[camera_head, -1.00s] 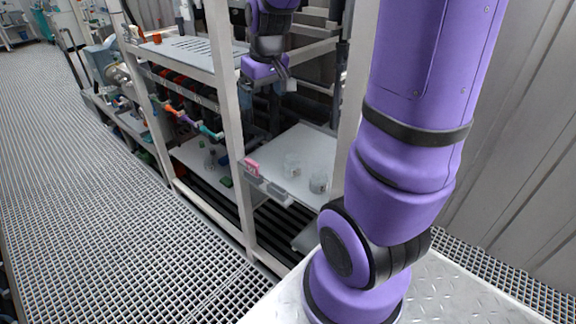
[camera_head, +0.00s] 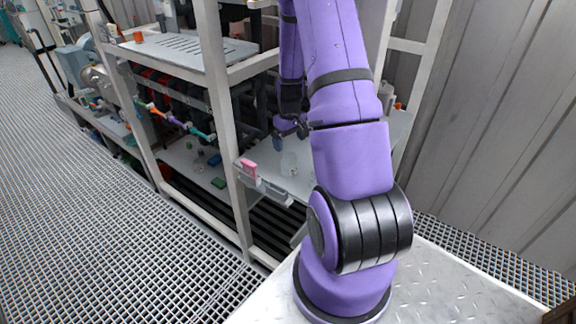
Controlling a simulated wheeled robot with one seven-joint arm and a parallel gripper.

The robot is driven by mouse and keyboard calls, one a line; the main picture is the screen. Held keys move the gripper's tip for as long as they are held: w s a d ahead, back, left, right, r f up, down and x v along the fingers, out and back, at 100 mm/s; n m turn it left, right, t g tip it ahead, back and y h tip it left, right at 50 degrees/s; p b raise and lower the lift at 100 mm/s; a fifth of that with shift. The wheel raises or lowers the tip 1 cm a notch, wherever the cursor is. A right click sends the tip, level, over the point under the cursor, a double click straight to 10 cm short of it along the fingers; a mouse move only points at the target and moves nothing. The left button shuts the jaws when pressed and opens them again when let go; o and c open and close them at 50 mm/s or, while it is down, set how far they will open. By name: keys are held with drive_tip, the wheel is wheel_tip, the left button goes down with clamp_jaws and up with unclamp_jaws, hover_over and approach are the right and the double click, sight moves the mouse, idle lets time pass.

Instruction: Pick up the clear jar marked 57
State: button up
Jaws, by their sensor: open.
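A clear jar (camera_head: 289,163) stands upright on the pale shelf (camera_head: 262,158) inside the rack. Its marking is too small to read, so I cannot tell if it is the one marked 57. My gripper (camera_head: 290,134) is open and empty, above and just behind the jar in the picture, its fingers pointing down. It looks apart from the jar. My purple arm covers the shelf to the right of this jar and hides whatever stands there.
A pink block (camera_head: 248,167) and clear trays (camera_head: 272,189) sit at the shelf's front edge. A white rack post (camera_head: 226,125) rises left of the shelf. A slotted upper shelf (camera_head: 180,52) is at upper left. Grating floor (camera_head: 90,220) lies open at left.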

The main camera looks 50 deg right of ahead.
sight(291, 156)
wheel_tip(291, 156, down, 5)
drive_tip(key=shift+f, duration=0.2)
drive_tip(key=shift+d+f, duration=0.15)
drive_tip(key=shift+f, duration=1.05)
drive_tip(key=shift+d+f, duration=0.15)
drive_tip(key=shift+f, duration=1.05)
drive_tip(key=c, duration=1)
drive_tip(key=shift+r, duration=0.1)
